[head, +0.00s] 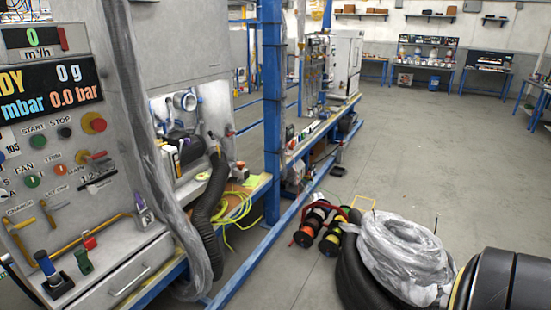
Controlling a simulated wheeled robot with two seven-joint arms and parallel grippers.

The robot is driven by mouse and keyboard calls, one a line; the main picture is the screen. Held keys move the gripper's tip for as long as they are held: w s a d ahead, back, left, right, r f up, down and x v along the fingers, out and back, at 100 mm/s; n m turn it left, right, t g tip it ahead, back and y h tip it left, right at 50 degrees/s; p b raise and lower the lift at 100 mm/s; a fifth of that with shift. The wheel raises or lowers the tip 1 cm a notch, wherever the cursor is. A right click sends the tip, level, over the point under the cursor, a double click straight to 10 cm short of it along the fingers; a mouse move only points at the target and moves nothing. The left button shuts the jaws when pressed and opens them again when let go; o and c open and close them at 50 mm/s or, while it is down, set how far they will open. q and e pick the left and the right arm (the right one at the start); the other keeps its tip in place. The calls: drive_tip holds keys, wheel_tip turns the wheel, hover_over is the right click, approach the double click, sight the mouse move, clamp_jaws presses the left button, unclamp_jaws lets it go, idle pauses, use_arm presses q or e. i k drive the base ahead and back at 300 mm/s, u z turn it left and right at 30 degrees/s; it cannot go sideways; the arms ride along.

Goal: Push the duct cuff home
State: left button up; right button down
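A black corrugated duct (209,192) hangs from an open recess in the grey machine at the left and bends down past the bench edge. Its upper end lies near a dark cylindrical part (186,146) inside the recess. I cannot make out the cuff or whether it is seated; that spot is small and crowded. A grey, plastic-looking hose (150,110) runs down the machine's front, left of the recess. Neither of my grippers is in view.
The control panel (45,85) reads 0 g and 0.0 bar. A blue upright post (271,110) stands right of the recess. Yellow-green cable (238,208) loops beside the duct. Cable reels (318,228) and a plastic-wrapped bundle (400,250) lie on the floor. Open floor (430,140) lies beyond.

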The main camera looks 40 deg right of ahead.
sight(219, 159)
drive_tip(key=z, duration=1.8)
drive_tip(key=i, duration=2.05)
drive_tip(key=u, duration=1.15)
drive_tip(key=i, duration=1)
drive_tip(key=u, duration=1.05)
